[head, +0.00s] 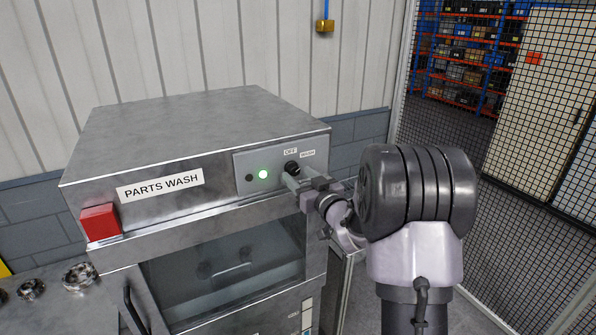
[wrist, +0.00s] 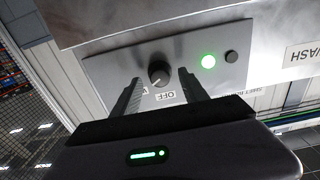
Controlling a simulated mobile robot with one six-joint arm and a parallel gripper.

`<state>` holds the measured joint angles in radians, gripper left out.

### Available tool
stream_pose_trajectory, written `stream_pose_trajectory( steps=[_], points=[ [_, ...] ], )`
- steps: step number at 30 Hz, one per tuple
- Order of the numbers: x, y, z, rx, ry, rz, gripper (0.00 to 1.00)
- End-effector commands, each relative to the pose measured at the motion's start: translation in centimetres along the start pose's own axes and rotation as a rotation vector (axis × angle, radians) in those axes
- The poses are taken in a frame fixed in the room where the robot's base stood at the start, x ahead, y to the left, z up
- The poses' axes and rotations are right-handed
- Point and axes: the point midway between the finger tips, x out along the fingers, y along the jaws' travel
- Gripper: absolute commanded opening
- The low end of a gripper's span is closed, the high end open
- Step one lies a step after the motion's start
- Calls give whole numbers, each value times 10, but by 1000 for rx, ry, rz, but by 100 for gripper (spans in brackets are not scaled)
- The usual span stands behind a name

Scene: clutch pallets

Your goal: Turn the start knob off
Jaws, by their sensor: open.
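The start knob (head: 292,167) is a small black dial on the grey control panel of the parts washer. In the wrist view the knob (wrist: 159,72) sits between my two fingertips, with a visible gap on each side. Its white mark appears to point towards the WASH label, which is partly hidden by a finger, rather than the OFF label (wrist: 167,96). My gripper (head: 293,181) is open in front of the panel, and its fingers also show in the wrist view (wrist: 160,78). A green light (head: 263,174) beside the knob is lit.
The washer (head: 200,120) has a red box (head: 100,222) on its left front and a closed window door below the panel. Metal parts (head: 79,276) lie on the bench at left. A mesh fence (head: 520,170) stands at right. The washer's top is clear.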

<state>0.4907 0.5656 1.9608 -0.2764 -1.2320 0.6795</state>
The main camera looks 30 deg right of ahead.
Motion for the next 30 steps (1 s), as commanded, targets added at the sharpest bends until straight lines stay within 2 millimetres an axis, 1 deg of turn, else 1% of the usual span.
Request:
stream_pose_trajectory(
  steps=[1,4,11,12,14,15,19,20,26,30],
  points=[
    [5,0,-1,0,0,-1,52],
    [10,0,0,1,0,1,52],
    [11,0,0,1,0,1,52],
    [11,0,0,1,0,1,48],
    [11,0,0,1,0,1,36],
    [11,0,0,1,0,1,28],
    [11,0,0,1,0,1,2],
    [11,0,0,1,0,1,0],
    [11,0,1,-8,0,1,0],
    [11,0,3,-46,2,0,0]
  ],
)
